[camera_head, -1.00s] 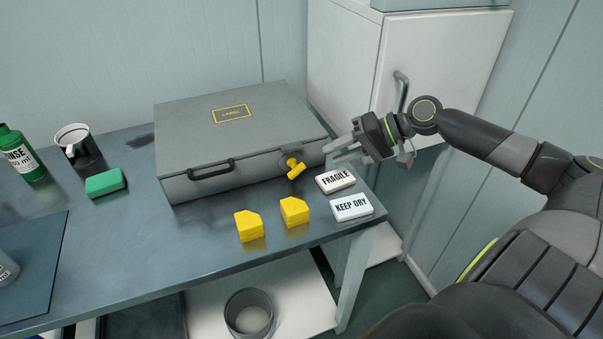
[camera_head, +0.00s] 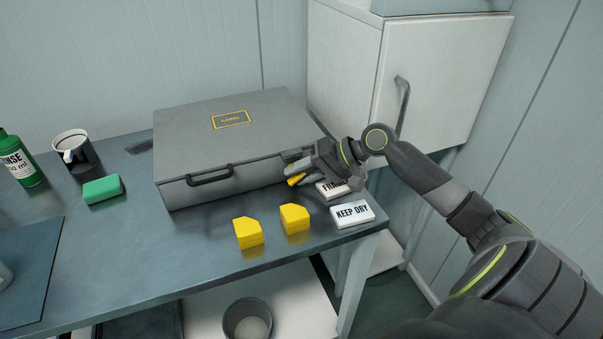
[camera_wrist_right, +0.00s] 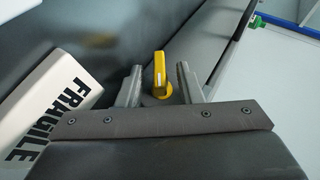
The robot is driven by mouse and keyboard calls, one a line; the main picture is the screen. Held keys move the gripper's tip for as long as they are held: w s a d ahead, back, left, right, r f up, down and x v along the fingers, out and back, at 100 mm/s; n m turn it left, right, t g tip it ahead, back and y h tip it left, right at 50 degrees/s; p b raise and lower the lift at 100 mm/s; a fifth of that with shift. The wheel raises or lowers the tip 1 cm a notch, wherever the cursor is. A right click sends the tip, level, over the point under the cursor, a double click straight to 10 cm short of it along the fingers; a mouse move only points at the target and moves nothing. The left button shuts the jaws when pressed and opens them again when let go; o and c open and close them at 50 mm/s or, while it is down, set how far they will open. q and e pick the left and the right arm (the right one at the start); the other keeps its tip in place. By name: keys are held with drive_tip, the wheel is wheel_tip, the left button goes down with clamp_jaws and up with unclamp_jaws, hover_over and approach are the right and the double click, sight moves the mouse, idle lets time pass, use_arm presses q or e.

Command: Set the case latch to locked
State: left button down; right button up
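The grey case (camera_head: 225,130) lies closed on the bench, with a black handle on its front. Its yellow latch (camera_head: 296,180) is at the right of the front face, mostly hidden by my right gripper (camera_head: 292,175) in the head view. In the right wrist view the yellow latch knob (camera_wrist_right: 159,74) stands between the two fingertips of my right gripper (camera_wrist_right: 157,85), with gaps on both sides. The gripper is open around the latch, and I see no clear contact. My left gripper is not in view.
A FRAGILE block (camera_head: 332,190) lies just beside the right gripper, with a KEEP DRY block (camera_head: 352,214) nearer the front edge. Two yellow blocks (camera_head: 248,232) (camera_head: 295,217) stand in front of the case. A white cabinet (camera_head: 430,70) is behind my right arm.

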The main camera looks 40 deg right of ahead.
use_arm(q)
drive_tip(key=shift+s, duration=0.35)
use_arm(e)
drive_tip(key=shift+c, duration=0.3)
